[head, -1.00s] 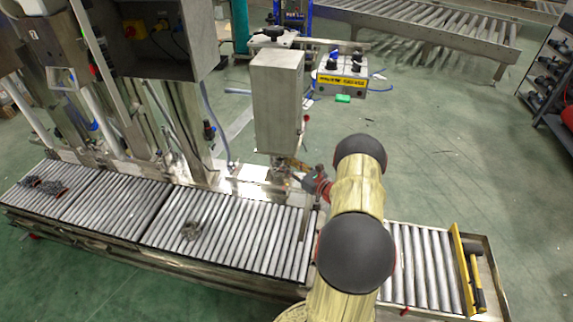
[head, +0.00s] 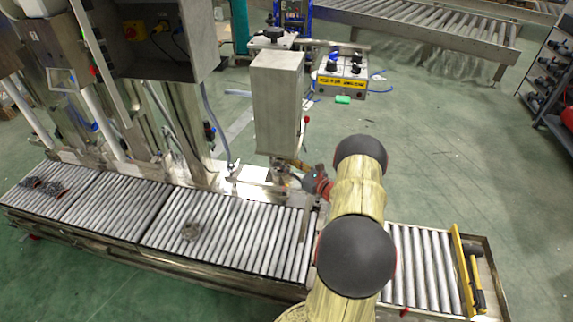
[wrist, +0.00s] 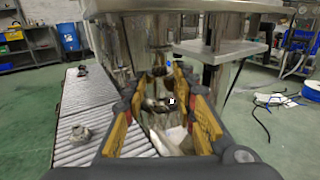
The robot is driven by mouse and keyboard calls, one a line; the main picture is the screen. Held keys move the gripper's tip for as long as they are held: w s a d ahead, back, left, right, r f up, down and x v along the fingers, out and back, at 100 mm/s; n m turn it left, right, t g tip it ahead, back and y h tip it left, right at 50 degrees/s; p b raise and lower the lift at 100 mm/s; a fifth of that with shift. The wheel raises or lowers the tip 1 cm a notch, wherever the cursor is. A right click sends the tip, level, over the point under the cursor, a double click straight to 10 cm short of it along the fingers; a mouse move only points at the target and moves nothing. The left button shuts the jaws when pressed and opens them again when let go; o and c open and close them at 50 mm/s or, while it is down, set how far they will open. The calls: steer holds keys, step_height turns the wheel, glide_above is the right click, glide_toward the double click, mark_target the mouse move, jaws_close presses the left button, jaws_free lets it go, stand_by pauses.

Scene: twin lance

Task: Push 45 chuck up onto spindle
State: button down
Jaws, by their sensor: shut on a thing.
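My gripper (head: 296,178) reaches in from the right, just under the grey steel housing (head: 278,103) of the machine. In the wrist view, my gripper (wrist: 160,112) has its yellow-padded fingers on either side of a shiny metal chuck (wrist: 158,92) and is shut on it. The chuck seems upright beneath the housing. The spindle is not clearly visible, and I cannot tell whether the chuck touches it.
A control box (head: 342,72) stands behind right. Green floor is open at right.

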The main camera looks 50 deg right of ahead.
steer(key=shift+r+p, duration=0.3)
steer(key=shift+r, duration=1.15)
steer(key=c, duration=1.5)
jaws_free()
steer(key=shift+o, duration=0.6)
steer(key=shift+f, duration=0.1)
steer(key=shift+f, duration=0.1)
steer(key=s, duration=1.2)
steer(key=shift+a, duration=0.3)
